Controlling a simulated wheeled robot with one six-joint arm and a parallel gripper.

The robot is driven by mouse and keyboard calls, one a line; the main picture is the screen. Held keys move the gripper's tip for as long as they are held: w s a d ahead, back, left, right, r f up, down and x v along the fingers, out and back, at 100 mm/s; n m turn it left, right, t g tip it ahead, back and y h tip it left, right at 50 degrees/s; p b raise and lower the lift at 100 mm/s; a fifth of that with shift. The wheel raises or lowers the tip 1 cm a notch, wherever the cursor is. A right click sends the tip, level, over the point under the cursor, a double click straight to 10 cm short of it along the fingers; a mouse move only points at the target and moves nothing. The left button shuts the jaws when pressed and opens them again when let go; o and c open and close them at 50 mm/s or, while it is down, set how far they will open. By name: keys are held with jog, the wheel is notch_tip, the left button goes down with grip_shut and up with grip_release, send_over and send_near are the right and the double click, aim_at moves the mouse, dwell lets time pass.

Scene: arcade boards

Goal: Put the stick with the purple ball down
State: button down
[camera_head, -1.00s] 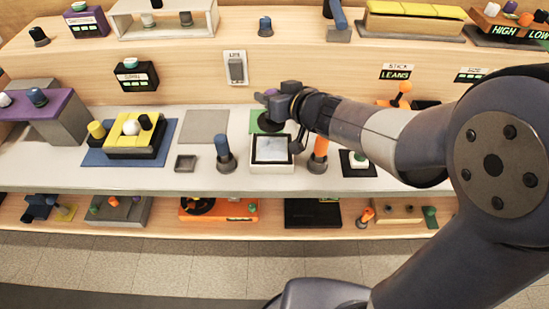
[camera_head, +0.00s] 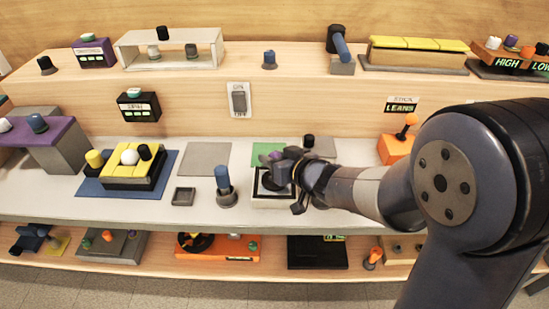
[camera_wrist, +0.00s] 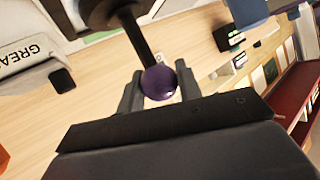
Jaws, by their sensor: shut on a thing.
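The stick with the purple ball is a dark rod with a purple ball (camera_wrist: 158,83) at one end and a wide dark round base (camera_wrist: 108,10) at the other. My gripper (camera_head: 280,162) is shut on the ball, one finger on each side in the wrist view. In the head view the dark base (camera_head: 270,182) shows below my gripper, over a white-framed square box (camera_head: 272,202) on the middle shelf. I cannot tell whether the base touches the box.
A green mat (camera_head: 266,150) lies just behind, and a bare grey mat (camera_head: 206,157) to the left. A blue-topped stick (camera_head: 225,185) stands left of the box. An orange joystick box (camera_head: 395,147) is to the right. A wall switch (camera_head: 239,99) is behind.

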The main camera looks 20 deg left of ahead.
jog(key=shift+f, duration=0.15)
jog(key=c, duration=1)
grip_release()
jog(key=shift+s+d+r, duration=0.1)
jog(key=shift+d+r, duration=0.15)
jog(key=shift+r, duration=0.1)
jog(key=p+v, duration=0.2)
jog(key=v, duration=0.9)
jog(key=shift+s+p, duration=0.2)
jog(key=shift+p, duration=0.1)
